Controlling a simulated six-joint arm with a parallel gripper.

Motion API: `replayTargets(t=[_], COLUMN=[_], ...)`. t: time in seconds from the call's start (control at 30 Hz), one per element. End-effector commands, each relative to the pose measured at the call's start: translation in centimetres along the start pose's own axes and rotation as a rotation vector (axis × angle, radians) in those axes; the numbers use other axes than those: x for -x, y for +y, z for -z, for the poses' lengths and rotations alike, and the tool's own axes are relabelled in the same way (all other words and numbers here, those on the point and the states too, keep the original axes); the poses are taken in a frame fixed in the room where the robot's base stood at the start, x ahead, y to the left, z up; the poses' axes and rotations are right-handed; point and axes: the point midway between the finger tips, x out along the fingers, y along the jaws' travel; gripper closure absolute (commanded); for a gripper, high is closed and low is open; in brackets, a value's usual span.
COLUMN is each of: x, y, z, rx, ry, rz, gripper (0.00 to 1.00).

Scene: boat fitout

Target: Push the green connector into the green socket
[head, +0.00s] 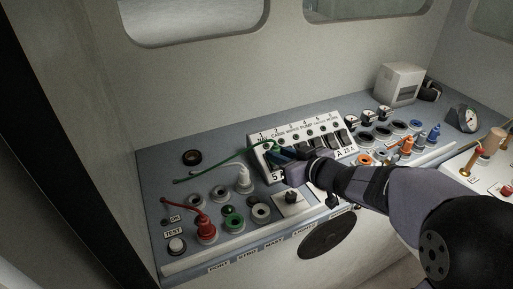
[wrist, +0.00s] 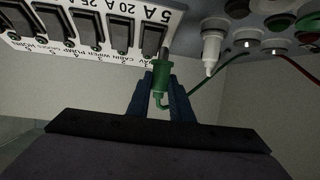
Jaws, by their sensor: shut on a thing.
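The green connector (wrist: 159,80) is between my gripper's blue fingers (wrist: 160,95) in the wrist view, its grey metal tip pointing up in the picture. Its green wire leaves from the lower end and runs right. In the head view my gripper (head: 283,156) is shut on the connector (head: 275,147) over the switch panel, the fingers hiding part of it. The green socket (head: 232,221) is in the console's front left, well apart from the connector. Green rings also show at the wrist view's upper right (wrist: 280,22), partly cropped.
The white switch panel (head: 262,143) stands beside the gripper. A white connector (head: 244,180) and a red connector (head: 204,226) with its lead stand near the green socket. A white-based knob (head: 292,203) is below the gripper. Blue and orange connectors (head: 420,138) are at right.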

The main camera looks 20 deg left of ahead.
Motion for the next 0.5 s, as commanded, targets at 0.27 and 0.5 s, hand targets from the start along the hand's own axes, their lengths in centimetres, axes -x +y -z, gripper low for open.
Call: replayTargets(t=[0.27,0.5], x=[1.0,3.8], y=[-4.9,-12.0], z=[-1.4,-2.1], rx=[0.107,0.232], ry=[0.000,0.001], rz=[0.264,0.563], gripper=[1.00,1.00])
